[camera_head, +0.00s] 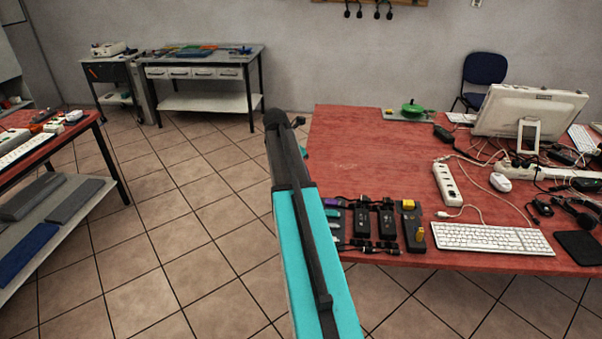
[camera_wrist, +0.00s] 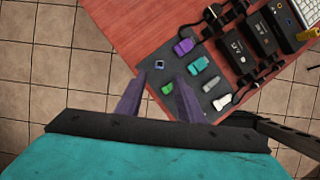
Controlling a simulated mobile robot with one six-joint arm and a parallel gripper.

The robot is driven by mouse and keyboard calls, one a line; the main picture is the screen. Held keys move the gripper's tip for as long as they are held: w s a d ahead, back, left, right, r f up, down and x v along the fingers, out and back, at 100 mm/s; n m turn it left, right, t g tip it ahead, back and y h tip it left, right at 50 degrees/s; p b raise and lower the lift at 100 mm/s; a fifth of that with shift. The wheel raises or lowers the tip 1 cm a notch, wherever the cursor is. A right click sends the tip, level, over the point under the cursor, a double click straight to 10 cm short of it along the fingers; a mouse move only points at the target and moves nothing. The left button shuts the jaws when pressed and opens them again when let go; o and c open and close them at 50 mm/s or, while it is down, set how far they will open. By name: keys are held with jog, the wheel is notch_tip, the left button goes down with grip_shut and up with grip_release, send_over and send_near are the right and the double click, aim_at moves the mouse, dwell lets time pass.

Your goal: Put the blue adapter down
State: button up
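My gripper (camera_wrist: 159,77) shows in the wrist view with its two purple-grey fingers apart and nothing touching them. A small square piece with a blue edge, which looks like the blue adapter (camera_wrist: 160,64), sits on a dark grey mat (camera_wrist: 150,77) near the table's corner. It appears just beyond the fingertips, in the gap between them; their height above it is unclear. In the head view my arm hides the gripper and the blue piece.
Green (camera_wrist: 168,88), purple (camera_wrist: 183,47), teal (camera_wrist: 198,66), grey (camera_wrist: 211,84) and white (camera_wrist: 222,102) pieces lie close to the right finger. Black power bricks (camera_wrist: 235,48) and cables lie farther right. The red table (camera_head: 366,150) has clear space behind them; tiled floor lies left.

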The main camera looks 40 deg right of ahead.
jog(key=s+a+f+m+g+y, duration=0.15)
jog(key=s+a+f+m, duration=0.25)
jog(key=a+f, duration=1.05)
jog(key=s+a+f+m+y, duration=0.2)
jog(key=s+a+f+m, duration=0.15)
jog(key=a+f, duration=1.05)
jog(key=s+a+f+m+g, duration=0.1)
jog(key=s+a+f+m, duration=0.2)
jog(key=s, duration=0.6)
jog(key=s+a+f+m+g, duration=0.1)
jog(key=s+a+f+m, duration=0.2)
jog(key=s+a+f, duration=0.5)
jog(key=s+a+f+m+g, duration=0.2)
jog(key=s+a+f, duration=0.3)
jog(key=s+a, duration=0.3)
jog(key=shift+s+f+m+y, duration=0.25)
jog(key=shift+s+m+y, duration=0.2)
jog(key=shift+s+m, duration=0.3)
jog(key=shift+c, duration=0.5)
